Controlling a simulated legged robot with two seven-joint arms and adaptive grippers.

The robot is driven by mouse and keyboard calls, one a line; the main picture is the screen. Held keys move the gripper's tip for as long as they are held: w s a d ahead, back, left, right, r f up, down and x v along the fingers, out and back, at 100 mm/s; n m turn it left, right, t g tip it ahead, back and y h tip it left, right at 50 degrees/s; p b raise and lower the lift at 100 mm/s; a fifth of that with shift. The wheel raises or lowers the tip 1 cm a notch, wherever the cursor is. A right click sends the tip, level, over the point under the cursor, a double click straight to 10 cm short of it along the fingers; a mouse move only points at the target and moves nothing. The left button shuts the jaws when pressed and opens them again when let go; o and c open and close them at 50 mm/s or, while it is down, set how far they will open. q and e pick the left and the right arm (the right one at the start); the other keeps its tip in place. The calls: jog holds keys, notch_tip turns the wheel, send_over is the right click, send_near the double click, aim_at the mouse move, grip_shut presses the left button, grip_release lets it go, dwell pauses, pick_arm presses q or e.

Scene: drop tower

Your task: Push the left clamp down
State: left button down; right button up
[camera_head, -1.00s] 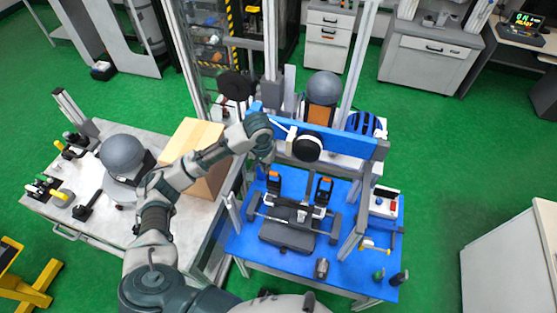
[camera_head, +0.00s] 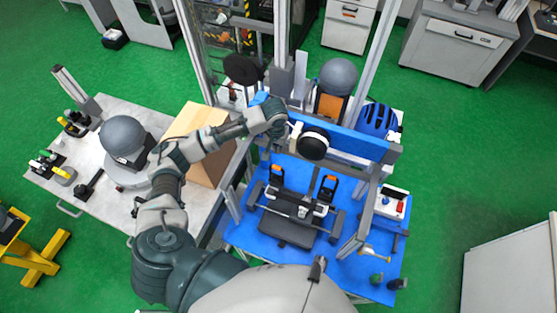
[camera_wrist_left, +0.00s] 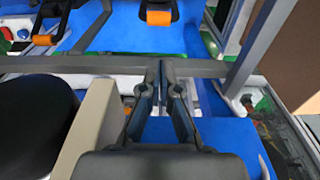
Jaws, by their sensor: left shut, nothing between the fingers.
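The left clamp (camera_head: 276,174) is black with an orange handle and stands upright at the back of the dark fixture on the blue table. It also shows at the top of the left wrist view (camera_wrist_left: 157,17). The right clamp (camera_head: 328,185) looks alike. My left gripper (camera_wrist_left: 162,75) is shut and empty, its fingertips at the grey crossbar, apart from the left clamp. In the head view its fingers are largely hidden by the blue beam and wrist. My right gripper is not in view.
A blue beam (camera_head: 350,142) with a black round part (camera_head: 314,146) spans the tower above the clamps. A grey upright (camera_head: 366,200) stands right of the fixture. A cardboard box (camera_head: 207,160) sits left of the tower. A control box (camera_head: 390,203) lies at the table's right.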

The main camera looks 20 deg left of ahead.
pick_arm(q)
send_over(276, 175)
jog(key=w, duration=0.3)
notch_tip(276, 175, down, 11)
jog(key=shift+a, duration=0.15)
jog(key=shift+s, duration=0.1)
